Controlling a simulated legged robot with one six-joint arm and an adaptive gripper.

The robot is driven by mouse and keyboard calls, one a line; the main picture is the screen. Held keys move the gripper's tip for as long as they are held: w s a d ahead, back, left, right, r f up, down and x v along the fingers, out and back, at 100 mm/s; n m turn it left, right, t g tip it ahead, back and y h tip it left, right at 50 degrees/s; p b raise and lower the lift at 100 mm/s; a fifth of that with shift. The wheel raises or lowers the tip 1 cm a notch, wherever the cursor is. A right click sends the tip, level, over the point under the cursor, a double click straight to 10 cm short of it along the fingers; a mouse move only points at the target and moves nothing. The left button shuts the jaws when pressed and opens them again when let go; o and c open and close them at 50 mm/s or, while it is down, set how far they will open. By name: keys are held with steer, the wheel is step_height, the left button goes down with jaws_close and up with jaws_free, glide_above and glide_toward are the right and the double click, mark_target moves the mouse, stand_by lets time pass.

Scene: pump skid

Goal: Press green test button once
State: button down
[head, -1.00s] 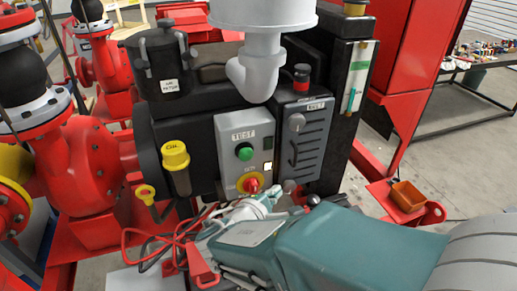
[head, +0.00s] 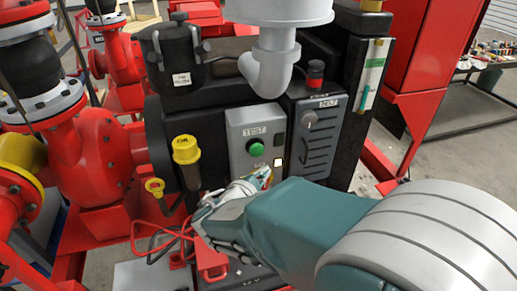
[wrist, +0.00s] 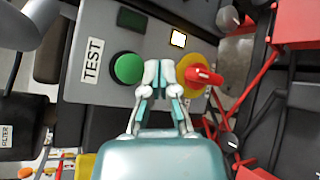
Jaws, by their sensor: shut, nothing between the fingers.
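The green test button (head: 256,149) sits on a grey control box (head: 237,160) below the TEST label. In the wrist view the green button (wrist: 128,68) is just left of my gripper (wrist: 162,66), whose fingers are shut and empty. The fingertips lie between the green button and a red rotary switch on a yellow disc (wrist: 196,75). I cannot tell how far they are from the panel. In the head view my gripper (head: 264,176) is in front of the lower part of the box, below the button, and hides most of the red switch.
A lit square lamp (wrist: 179,38) is on the same panel. A yellow oil cap (head: 186,149) stands left of the box, and a grey vented cover (head: 315,140) is to its right. A grey pipe (head: 268,70) hangs above. Red cables run below.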

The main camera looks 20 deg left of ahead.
mark_target(261, 153)
steer(key=shift+w+a, duration=0.55)
steer(key=shift+w, duration=0.35)
steer(key=shift+w+a, duration=0.5)
steer(key=shift+w, duration=0.4)
steer(key=shift+w, duration=0.1)
steer(key=shift+w+a+r, duration=0.1)
steer(key=shift+w+a, duration=0.05)
steer(key=shift+w, duration=0.05)
steer(key=shift+w+a, duration=0.3)
steer(key=shift+w, duration=0.25)
stand_by(1.0)
steer(key=shift+s+d, duration=0.55)
steer(key=shift+s, duration=0.35)
steer(key=s+d, duration=0.1)
steer(key=s, duration=0.2)
steer(key=s+d, duration=0.1)
steer(key=shift+s+d, duration=0.15)
steer(key=shift+d, duration=0.15)
